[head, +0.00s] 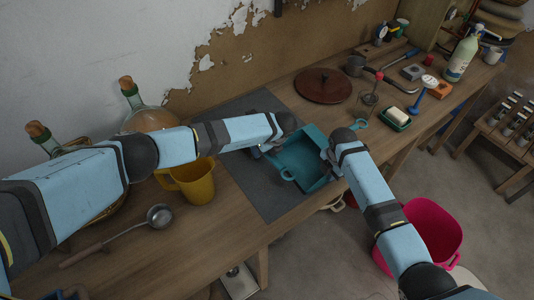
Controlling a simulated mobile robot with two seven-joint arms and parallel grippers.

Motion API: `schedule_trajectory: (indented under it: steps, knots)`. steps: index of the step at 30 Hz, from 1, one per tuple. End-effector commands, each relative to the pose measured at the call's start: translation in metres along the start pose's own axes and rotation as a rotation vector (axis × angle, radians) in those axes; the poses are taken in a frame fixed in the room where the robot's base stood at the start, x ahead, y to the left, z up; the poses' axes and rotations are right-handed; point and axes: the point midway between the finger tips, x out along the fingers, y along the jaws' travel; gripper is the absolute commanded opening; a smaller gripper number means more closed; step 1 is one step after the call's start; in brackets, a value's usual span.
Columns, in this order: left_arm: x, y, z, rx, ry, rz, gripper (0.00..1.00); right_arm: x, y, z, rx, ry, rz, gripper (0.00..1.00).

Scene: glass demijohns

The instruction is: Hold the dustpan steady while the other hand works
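A teal dustpan (306,147) sits over the dark grey mat (243,180) on the wooden worktop, between my two grippers. Its broad pan faces up, and a teal loop shows at its near side. My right gripper (328,157) is at the right edge of the dustpan, seemingly touching or very close to it. My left gripper (269,147) is at the dustpan's upper left edge, mostly hidden by its own wrist. The fingers of both are too small and covered to show whether they are open or shut. No brush is clearly visible.
A yellow jug (195,184) and a ladle (158,217) lie left of the mat. A demijohn (146,119) stands behind my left arm. A brown round lid (323,85) and a soap dish (396,119) are at right. A pink bucket (437,228) stands below the worktop's edge.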

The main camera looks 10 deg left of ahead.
Motion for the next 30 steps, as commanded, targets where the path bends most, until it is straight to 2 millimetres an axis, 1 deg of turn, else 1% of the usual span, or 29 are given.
schedule_trajectory:
  steps: [7, 8, 10, 30]
  knots:
    - [0.009, -0.001, 0.022, -0.001, 0.0, 0.001, 0.12, 0.0, 0.0, 0.0, 0.0, 0.0, 0.001, 0.0]
    - [0.005, -0.001, 0.022, 0.0, 0.0, -0.001, 0.12, -0.001, 0.0, 0.0, 0.0, 0.0, 0.001, 0.0]
    - [-0.009, 0.002, 0.029, -0.001, -0.002, -0.003, 0.12, -0.001, 0.0, 0.0, 0.0, 0.0, 0.001, 0.0]
    - [-0.06, 0.013, 0.048, 0.0, -0.001, -0.001, 0.12, 0.0, 0.0, 0.0, 0.0, 0.0, 0.0, 0.0]
